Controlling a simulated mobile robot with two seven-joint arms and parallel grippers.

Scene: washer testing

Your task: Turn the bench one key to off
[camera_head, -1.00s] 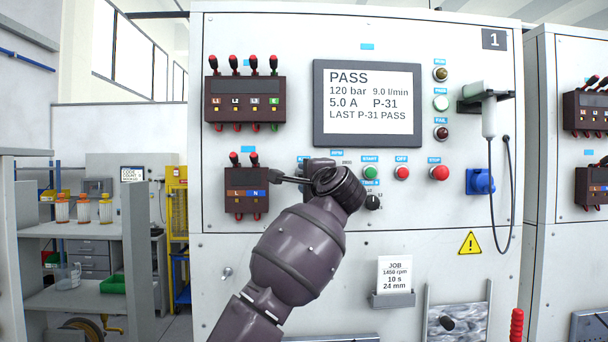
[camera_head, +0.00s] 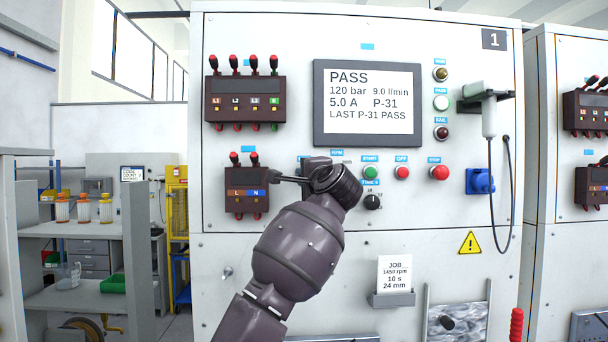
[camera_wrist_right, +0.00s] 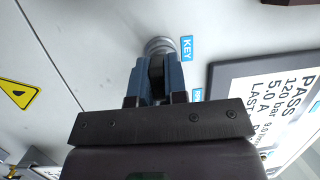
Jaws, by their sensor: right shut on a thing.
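Bench one is the white cabinet (camera_head: 300,30) with the "1" plate (camera_head: 494,39). In the right wrist view, my right gripper (camera_wrist_right: 157,78) faces the panel at the KEY label (camera_wrist_right: 187,48). Its two blue-grey fingers are shut on the dark key (camera_wrist_right: 156,68), in front of the round silver key switch (camera_wrist_right: 160,45). In the head view my right gripper (camera_head: 292,179) is at the panel, left of the green START button; my wrist hides the key there. I cannot tell the key's position marking. My left gripper is not in view.
The display (camera_head: 367,103) reads PASS. Right of my wrist are the START (camera_head: 370,173), OFF (camera_head: 402,173) and STOP (camera_head: 439,173) buttons and a black knob (camera_head: 372,202). Terminal blocks (camera_head: 246,190) sit close on the left. A cable hangs at the right.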

